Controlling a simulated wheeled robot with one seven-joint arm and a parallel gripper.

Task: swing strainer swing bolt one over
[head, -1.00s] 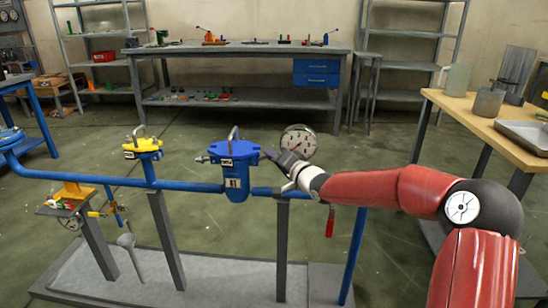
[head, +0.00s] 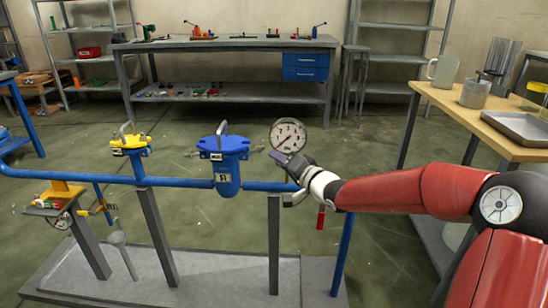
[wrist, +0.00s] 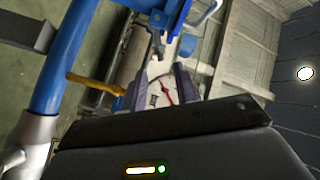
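The blue strainer (head: 228,180) stands upright in the blue pipe run, its lid (head: 222,146) on top with a grey handle. A small grey swing bolt (head: 255,150) sticks out at the lid's right side; another (head: 191,155) shows at its left. My gripper (head: 278,158) is just right of the strainer, apart from the right bolt, below the pressure gauge. In the wrist view its two dark fingers (wrist: 160,72) are apart with nothing gripped between them. The strainer's blue edge (wrist: 150,8) and a metal bolt (wrist: 207,15) show beyond the fingers.
The pressure gauge (head: 288,136) stands close behind my gripper. A yellow-topped fitting (head: 130,143) is on the pipe at left. A wooden table (head: 470,120) with vessels and a tray (head: 518,128) stands at right. The floor behind the pipe is clear.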

